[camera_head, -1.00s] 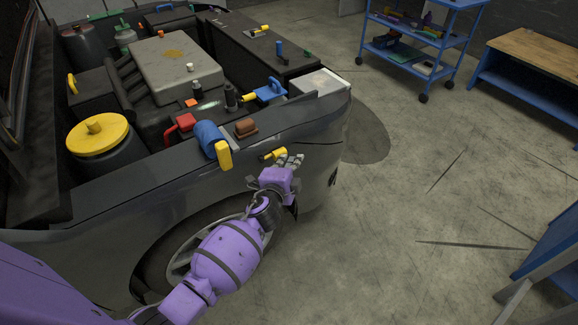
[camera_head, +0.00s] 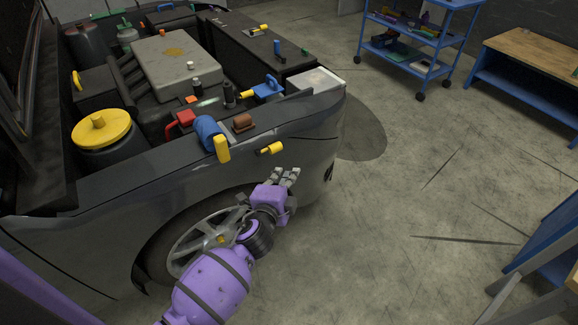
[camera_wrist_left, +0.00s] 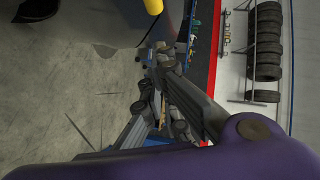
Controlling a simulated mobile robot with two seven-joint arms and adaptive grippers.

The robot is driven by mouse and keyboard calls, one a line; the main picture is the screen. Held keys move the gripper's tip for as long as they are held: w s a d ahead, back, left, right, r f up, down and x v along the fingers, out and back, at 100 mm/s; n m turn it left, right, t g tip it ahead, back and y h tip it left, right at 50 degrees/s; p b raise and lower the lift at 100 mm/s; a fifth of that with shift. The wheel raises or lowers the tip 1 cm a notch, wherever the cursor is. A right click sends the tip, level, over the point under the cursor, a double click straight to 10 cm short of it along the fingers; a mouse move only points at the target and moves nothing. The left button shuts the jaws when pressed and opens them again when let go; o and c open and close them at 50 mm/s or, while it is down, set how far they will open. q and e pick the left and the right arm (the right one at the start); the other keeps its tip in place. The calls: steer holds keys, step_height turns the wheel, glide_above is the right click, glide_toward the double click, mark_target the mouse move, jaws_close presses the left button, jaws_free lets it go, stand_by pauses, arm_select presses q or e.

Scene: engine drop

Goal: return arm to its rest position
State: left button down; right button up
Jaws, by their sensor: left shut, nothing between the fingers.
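My left arm, purple with dark bands, comes in from the lower left in the head view. Its gripper (camera_head: 287,178) is beside the car's (camera_head: 120,205) front wheel arch, below the fender edge, with open floor to its right. The fingers are shut and hold nothing. In the left wrist view the grey fingers (camera_wrist_left: 158,60) show against the floor, and the car's dark body fills the upper left. My right gripper is in neither view.
On the fender edge are a blue and yellow tool (camera_head: 210,135), a brown block (camera_head: 243,122) and a yellow-handled piece (camera_head: 270,148). A blue cart (camera_head: 412,70) and a workbench (camera_head: 530,50) stand beyond. The floor (camera_head: 400,190) between is clear.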

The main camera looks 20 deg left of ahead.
arm_select(q)
steer(key=s+f+n+g+p, duration=0.1)
steer(key=s+f+n, duration=0.3)
steer(key=s, duration=0.9)
steer(key=s+f+n+g+p, duration=0.1)
steer(key=s+f+n+g, duration=0.2)
steer(key=s, duration=1)
steer(key=s+f+n+g+p, duration=0.1)
steer(key=s+f+n+g, duration=0.2)
steer(key=s, duration=1)
step_height(320, 180, down, 3)
steer(key=n, duration=0.4)
steer(key=shift+a+n+h, duration=0.3)
steer(key=shift+a+n, duration=0.05)
steer(key=shift+n, duration=0.05)
steer(key=shift+r, duration=0.1)
